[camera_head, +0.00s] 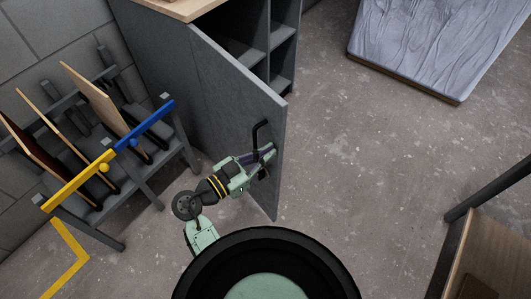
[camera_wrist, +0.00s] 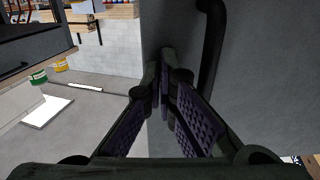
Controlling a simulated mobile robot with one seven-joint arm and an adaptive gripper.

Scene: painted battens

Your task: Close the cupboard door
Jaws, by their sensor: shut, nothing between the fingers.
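The grey cupboard (camera_head: 165,45) stands at the top of the head view, with dark shelf spaces inside. Its grey door (camera_head: 235,95) stands wide open, swung out towards me. A black bar handle (camera_head: 258,132) is on the door's face near its free edge. My gripper (camera_head: 268,153) is at the door's outer face, close to the handle and overlapping it in the head view. In the wrist view my gripper (camera_wrist: 163,75) is shut and empty, its fingertips beside the door's edge and left of the handle (camera_wrist: 210,50). I cannot tell whether they touch the door.
A rack (camera_head: 150,165) with upright boards and blue and yellow battens stands left of the door. A mattress-like slab (camera_head: 430,40) lies at the top right. A wooden table (camera_head: 485,255) is at the lower right. The concrete floor (camera_head: 370,170) between is clear.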

